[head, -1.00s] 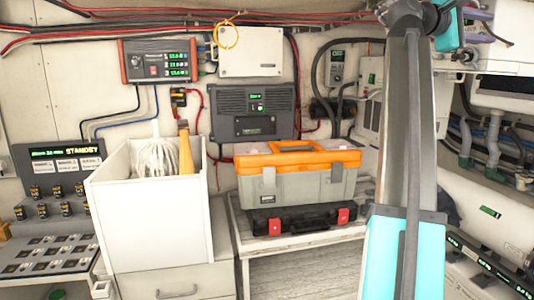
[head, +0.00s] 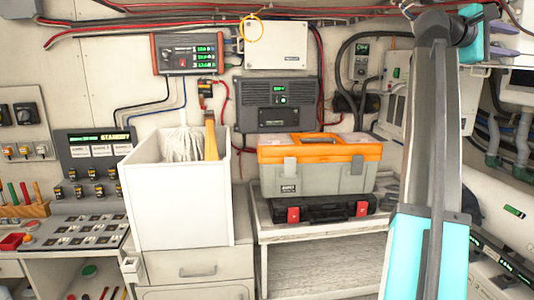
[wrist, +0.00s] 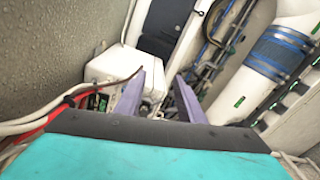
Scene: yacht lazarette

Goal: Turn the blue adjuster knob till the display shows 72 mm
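I cannot make out a blue adjuster knob or a reading in mm in either view. My gripper (wrist: 160,76) shows in the wrist view with its two purple fingers apart and nothing between them. In the head view my gripper (head: 494,38) is at the upper right edge, partly cut off, near the white wall equipment.
A white bin (head: 178,205) with a mop head stands on a drawer unit. An orange-lidded toolbox (head: 325,180) sits on a black case (head: 325,209) on a bench. A panel with dark knobs (head: 15,115) is at the far left.

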